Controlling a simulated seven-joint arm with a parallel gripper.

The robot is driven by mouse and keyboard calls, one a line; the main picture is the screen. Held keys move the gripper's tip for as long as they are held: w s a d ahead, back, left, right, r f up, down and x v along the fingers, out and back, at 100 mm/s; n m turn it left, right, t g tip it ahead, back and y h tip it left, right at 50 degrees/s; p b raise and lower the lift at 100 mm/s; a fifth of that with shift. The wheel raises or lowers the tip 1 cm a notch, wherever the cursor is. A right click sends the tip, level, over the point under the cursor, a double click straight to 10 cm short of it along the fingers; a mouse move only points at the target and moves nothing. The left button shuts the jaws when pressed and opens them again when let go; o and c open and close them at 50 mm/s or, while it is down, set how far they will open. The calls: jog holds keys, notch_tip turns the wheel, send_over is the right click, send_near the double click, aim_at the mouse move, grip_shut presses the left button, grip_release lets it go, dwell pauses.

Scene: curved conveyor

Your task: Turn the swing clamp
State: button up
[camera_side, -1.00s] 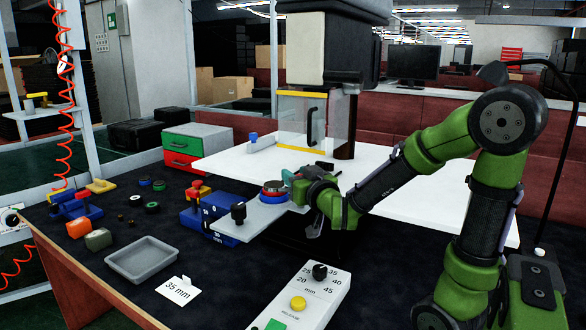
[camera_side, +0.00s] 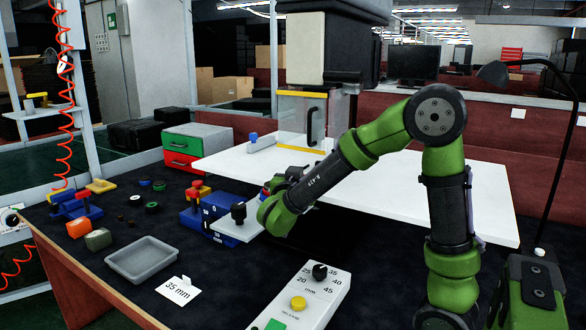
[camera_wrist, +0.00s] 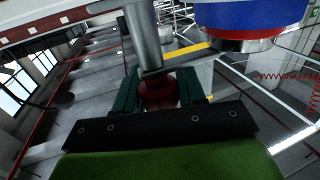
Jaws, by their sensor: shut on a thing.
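In the wrist view, my gripper (camera_wrist: 158,92) has its two teal fingers closed on a dark red knob (camera_wrist: 160,88). The knob sits at the end of a grey metal rod (camera_wrist: 143,35), which I take to be the swing clamp's handle. A round blue and red part with a silver end (camera_wrist: 250,25) is beside the rod at upper right, apart from the fingers. In the side view, my wrist hides the fingers and most of the clamp. A grey plate (camera_side: 232,232) with a black knob (camera_side: 238,212) shows just left of my wrist.
A control box (camera_side: 305,300) with a dial and buttons, a grey tray (camera_side: 142,262) and a "35 mm" card (camera_side: 178,291) are in front. A white table (camera_side: 420,195) lies behind my arm.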

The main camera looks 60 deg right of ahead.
jog(key=shift+r+g, duration=0.15)
jog(key=shift+g, duration=0.15)
jog(key=o, duration=1)
jog(key=shift+c, duration=0.2)
jog(key=v, duration=1.6)
jog(key=shift+a, duration=0.4)
jog(key=shift+s+d+m, duration=0.1)
jog(key=shift+m, duration=0.2)
